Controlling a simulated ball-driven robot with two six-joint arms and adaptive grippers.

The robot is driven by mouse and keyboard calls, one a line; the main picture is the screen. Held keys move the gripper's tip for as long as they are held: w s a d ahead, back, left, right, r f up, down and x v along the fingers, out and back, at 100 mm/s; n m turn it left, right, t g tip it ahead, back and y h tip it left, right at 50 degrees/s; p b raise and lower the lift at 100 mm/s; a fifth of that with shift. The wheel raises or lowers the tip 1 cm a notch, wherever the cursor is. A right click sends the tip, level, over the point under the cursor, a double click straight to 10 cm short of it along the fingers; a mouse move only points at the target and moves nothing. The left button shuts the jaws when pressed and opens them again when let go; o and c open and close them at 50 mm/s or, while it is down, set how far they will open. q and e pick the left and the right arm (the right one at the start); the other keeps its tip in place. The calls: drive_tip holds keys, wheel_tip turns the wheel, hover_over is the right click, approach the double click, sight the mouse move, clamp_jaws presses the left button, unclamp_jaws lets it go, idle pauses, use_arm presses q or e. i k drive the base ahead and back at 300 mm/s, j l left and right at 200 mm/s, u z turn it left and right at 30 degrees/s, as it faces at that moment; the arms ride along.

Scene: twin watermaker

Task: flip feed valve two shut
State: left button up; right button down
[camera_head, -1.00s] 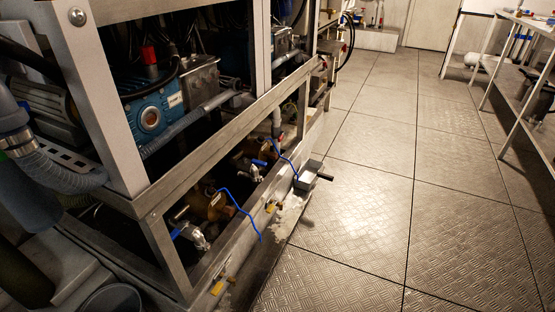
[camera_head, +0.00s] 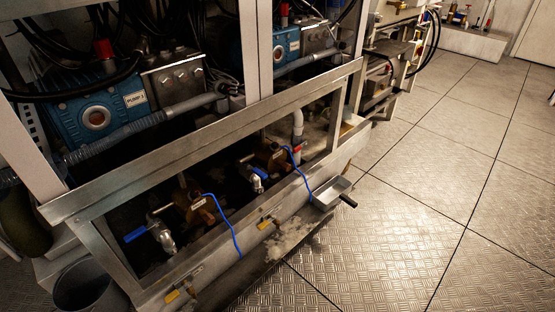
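Two valves with blue handles sit low inside the metal frame. The nearer valve (camera_head: 163,238) has its blue lever (camera_head: 135,235) pointing left, beside a brass body (camera_head: 197,208) with a small tag too small to read. The farther valve (camera_head: 257,179) has a blue handle and sits next to another brass body (camera_head: 271,155). I cannot tell from the tags which is feed valve two. A thin blue line (camera_head: 225,222) runs from the nearer brass body, and another (camera_head: 299,172) from the farther one. Neither gripper is in view.
A blue pump marked PUMP 1 (camera_head: 96,113) and a second blue pump (camera_head: 285,45) stand above the valves. A frame rail (camera_head: 210,138) crosses above the valves. A grey pan (camera_head: 331,192) sticks out at the lower sill. A bucket (camera_head: 88,290) stands bottom left. The plate floor (camera_head: 420,200) at right is clear.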

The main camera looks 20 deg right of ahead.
sight(255, 149)
drive_tip(key=i+l+u, duration=0.3)
drive_tip(key=i+l, duration=0.5)
